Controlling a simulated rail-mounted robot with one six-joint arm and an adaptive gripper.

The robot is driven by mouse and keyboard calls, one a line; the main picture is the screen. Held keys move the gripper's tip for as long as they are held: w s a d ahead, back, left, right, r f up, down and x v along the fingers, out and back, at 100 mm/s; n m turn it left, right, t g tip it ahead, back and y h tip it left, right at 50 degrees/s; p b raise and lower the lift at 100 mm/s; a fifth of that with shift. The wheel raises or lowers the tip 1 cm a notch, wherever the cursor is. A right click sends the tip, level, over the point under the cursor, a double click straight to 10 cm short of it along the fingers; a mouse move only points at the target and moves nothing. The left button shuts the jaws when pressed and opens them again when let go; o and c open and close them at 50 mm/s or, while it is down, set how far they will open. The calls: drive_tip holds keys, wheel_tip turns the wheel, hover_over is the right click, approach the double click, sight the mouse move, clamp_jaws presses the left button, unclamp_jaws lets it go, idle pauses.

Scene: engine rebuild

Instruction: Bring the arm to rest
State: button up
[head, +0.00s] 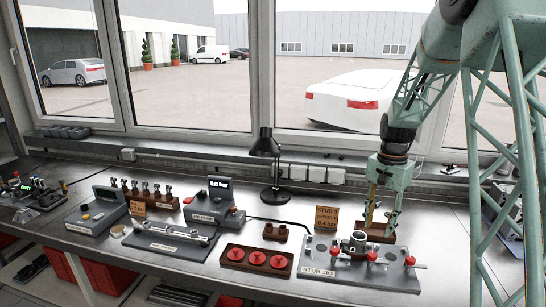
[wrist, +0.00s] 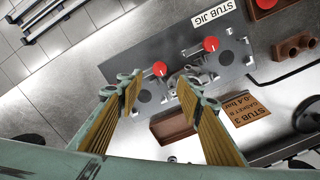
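My gripper (head: 381,218) hangs pointing down over the right part of the bench, above the back edge of the stub jig. In the wrist view its two fingers (wrist: 157,90) are spread apart with nothing between them. The grey stub jig plate (head: 345,276) lies below with red knobs and a metal stub fitting (head: 357,243) on it. The fitting shows partly behind the right finger in the wrist view. A brown tray (wrist: 172,129) lies beside the jig, partly hidden by that finger, and looks empty.
A brown STUB 3 card (head: 326,218) stands behind the jig. A black lamp (head: 266,150), a brown block with red knobs (head: 257,261) and a display unit (head: 215,205) stand to the left. Windows and a sill run along the back.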

drive_tip(key=s+a+r+n+t+b, duration=0.1)
drive_tip(key=s+a+r+n, duration=0.2)
drive_tip(key=s+a+r, duration=0.55)
drive_tip(key=s+a+r+n+t+b, duration=0.15)
drive_tip(key=s+a+r, duration=0.35)
drive_tip(key=s+r, duration=0.55)
drive_tip(key=s+a+n+b, duration=0.1)
drive_tip(key=s+a+n, duration=0.2)
drive_tip(key=s, duration=1)
drive_tip(key=s+a+n+t+b, duration=0.1)
drive_tip(key=s+a+n+b, duration=0.1)
drive_tip(key=s, duration=1.2)
drive_tip(key=shift+s+a+f+n, duration=0.2)
drive_tip(key=shift+a+f+n, duration=0.2)
drive_tip(key=shift+a, duration=0.85)
